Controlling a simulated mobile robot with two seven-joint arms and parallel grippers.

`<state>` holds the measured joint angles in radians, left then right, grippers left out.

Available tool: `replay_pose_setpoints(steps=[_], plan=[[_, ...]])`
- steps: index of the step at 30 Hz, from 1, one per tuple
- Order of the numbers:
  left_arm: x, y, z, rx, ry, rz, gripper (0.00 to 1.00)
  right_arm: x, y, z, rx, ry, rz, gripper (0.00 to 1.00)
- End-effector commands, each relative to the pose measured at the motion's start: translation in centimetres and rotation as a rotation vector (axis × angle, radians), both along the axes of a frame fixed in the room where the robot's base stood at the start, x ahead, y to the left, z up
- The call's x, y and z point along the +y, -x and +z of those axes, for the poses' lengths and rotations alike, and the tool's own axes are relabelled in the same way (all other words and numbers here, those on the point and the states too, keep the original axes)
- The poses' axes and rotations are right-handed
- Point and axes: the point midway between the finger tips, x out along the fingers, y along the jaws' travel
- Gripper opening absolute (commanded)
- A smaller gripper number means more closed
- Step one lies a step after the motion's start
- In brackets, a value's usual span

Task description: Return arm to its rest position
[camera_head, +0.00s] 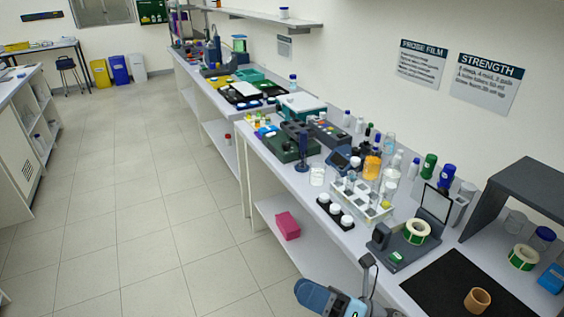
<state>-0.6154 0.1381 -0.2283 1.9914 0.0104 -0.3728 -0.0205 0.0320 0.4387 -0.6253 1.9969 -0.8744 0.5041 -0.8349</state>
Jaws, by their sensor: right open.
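My right arm comes in at the bottom centre of the head view, with blue and grey links. Its gripper (369,280) is open, just in front of the bench's front edge. I see nothing between its fingers. My left gripper is not in view.
The white bench (336,240) runs along the right wall, crowded with bottles and racks. Near my right gripper are a label dispenser (381,237), a black mat (437,288) and a tan ring (477,300). A pink box (288,226) sits on the lower shelf. The tiled floor at left is clear.

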Motion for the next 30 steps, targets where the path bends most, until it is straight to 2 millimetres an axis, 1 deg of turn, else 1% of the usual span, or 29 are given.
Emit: replay_pose_setpoints(steps=[1, 2, 3, 4, 5, 6, 8, 9, 11, 12, 13, 15, 18, 19, 22, 30], plan=[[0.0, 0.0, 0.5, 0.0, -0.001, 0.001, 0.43, -1.1, -0.5, -0.9, 0.215, -0.117, -0.08, 0.54], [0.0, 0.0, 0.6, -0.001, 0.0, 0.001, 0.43, -2.0, -0.9, -1.6, 0.343, -0.188, -0.126, 0.54], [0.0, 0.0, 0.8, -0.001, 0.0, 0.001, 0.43, -3.3, -1.3, -2.9, 0.514, -0.285, -0.186, 0.54], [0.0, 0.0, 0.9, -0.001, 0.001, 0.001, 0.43, -4.3, -1.5, -4.1, 0.642, -0.362, -0.232, 0.54], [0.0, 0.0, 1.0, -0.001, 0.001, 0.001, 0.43, -5.3, -1.5, -5.4, 0.767, -0.437, -0.276, 0.54], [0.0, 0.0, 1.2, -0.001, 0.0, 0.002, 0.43, -6.8, -1.2, -7.4, 0.936, -0.542, -0.337, 0.54], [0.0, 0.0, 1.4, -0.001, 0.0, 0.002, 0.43, -8.9, -0.2, -10.7, 1.177, -0.703, -0.428, 0.54], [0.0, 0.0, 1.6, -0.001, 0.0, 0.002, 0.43, -10.2, 0.9, -13.0, 1.328, -0.81, -0.487, 0.54], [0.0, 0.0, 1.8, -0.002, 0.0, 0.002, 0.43, -11.8, 2.9, -16.1, 1.524, -0.958, -0.567, 0.54], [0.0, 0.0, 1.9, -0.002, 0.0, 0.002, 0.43, -12.6, 4.2, -17.9, 1.632, -1.045, -0.613, 0.54], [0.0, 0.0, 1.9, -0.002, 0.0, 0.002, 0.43, -13.1, 5.2, -19.0, 1.7, -1.103, -0.643, 0.54], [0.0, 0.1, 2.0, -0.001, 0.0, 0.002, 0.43, -14.0, 7.4, -21.1, 1.829, -1.217, -0.702, 0.54], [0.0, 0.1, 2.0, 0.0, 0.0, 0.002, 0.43, -14.7, 9.4, -22.9, 1.938, -1.322, -0.756, 0.54], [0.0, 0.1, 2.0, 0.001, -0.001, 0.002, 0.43, -14.8, 9.8, -23.2, 1.958, -1.341, -0.767, 0.54], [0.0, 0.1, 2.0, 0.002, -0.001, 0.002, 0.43, -15.0, 10.4, -23.7, 1.989, -1.374, -0.781, 0.54], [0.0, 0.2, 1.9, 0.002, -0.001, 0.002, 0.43, -15.0, 10.3, -23.7, 1.989, -1.372, -0.781, 0.54]])
